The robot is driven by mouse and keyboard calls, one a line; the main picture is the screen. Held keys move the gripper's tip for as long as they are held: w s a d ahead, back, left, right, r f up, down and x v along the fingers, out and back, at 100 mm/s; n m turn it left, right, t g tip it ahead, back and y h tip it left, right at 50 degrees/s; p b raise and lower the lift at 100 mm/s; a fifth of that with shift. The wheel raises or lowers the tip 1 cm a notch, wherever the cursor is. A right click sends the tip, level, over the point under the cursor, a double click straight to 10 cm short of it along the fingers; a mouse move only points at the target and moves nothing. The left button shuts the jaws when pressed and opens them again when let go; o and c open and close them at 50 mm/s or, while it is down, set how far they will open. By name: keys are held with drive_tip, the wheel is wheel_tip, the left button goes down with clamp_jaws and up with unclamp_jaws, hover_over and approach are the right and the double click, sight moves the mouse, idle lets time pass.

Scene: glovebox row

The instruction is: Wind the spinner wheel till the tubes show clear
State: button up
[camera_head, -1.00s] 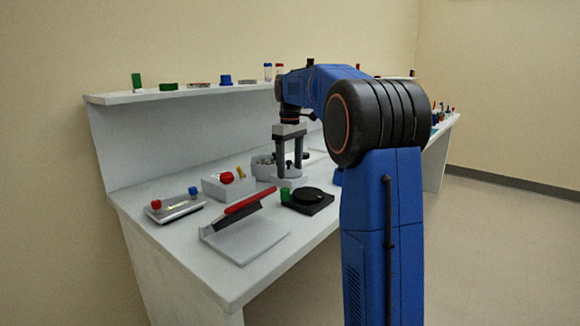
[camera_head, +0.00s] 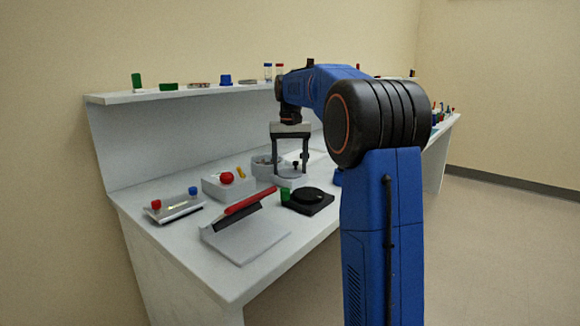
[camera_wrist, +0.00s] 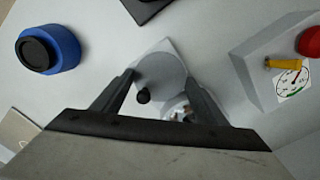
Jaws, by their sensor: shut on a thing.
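The spinner wheel (camera_wrist: 160,72) is a grey disc with a small black knob (camera_wrist: 143,96) standing up from it, on a pale base on the bench. My gripper (camera_wrist: 162,78) comes down from above, its two fingertips on opposite sides of the disc, shut on its rim. In the head view my gripper (camera_head: 290,176) straddles the wheel, with the knob (camera_head: 295,165) visible between the fingers.
A black device with a round top (camera_head: 308,200) stands in front of the wheel. A red-handled board (camera_head: 245,238) and a box with a red button (camera_head: 226,178) are to the left. A blue round jar (camera_wrist: 48,50) is nearby. A shelf (camera_head: 180,93) runs behind.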

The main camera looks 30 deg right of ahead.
drive_tip(key=shift+r+m, duration=0.1)
drive_tip(key=shift+m, duration=0.4)
drive_tip(key=o, duration=1.1)
drive_tip(key=shift+c, duration=0.2)
